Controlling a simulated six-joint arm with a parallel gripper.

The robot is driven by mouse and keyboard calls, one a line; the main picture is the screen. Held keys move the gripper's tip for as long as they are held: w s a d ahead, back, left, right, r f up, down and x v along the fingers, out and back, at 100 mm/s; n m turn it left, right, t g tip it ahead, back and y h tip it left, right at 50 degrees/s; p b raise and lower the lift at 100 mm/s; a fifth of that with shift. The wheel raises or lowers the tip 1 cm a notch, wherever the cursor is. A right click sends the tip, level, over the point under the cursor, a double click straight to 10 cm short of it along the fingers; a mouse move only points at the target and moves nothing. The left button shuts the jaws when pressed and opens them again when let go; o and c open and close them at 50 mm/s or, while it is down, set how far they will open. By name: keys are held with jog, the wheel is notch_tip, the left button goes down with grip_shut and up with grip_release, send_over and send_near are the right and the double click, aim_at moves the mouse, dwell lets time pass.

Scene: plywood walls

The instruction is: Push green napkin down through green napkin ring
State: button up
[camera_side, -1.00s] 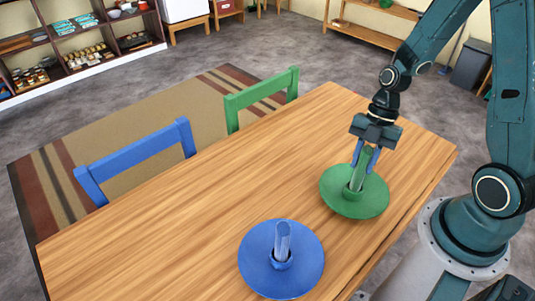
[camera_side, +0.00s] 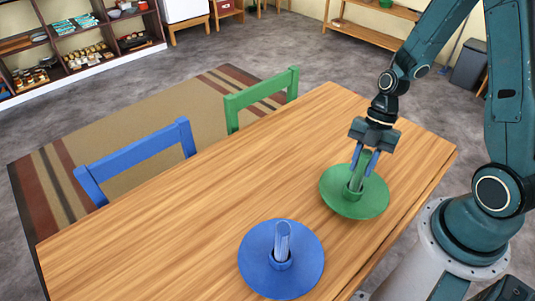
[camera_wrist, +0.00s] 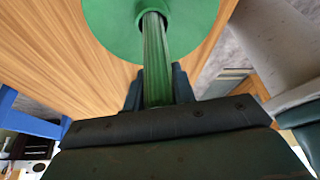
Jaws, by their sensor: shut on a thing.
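The green napkin (camera_side: 364,165) is a rolled upright cylinder. Its lower end stands inside the green napkin ring (camera_side: 353,192), which sits in the middle of a green plate (camera_side: 337,204). My gripper (camera_side: 364,172) is above the plate with its blue fingers shut on the napkin's upper part, a little above the ring. In the wrist view the ridged napkin (camera_wrist: 155,62) runs from between my fingers into the ring, with the green plate (camera_wrist: 110,20) behind. How far the napkin reaches below the ring is hidden.
A blue plate (camera_side: 255,262) with a blue ring and a rolled blue napkin (camera_side: 282,240) stands at the table's front. The wooden table (camera_side: 200,215) is otherwise clear. A blue chair (camera_side: 135,157) and a green chair (camera_side: 262,93) stand along its far side.

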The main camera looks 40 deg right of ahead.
jog(key=shift+f, duration=0.55)
jog(key=o, duration=1)
jog(key=shift+o, duration=0.2)
jog(key=shift+r, duration=0.15)
jog(key=v, duration=1.3)
jog(key=shift+r, duration=0.25)
jog(key=shift+r, duration=0.1)
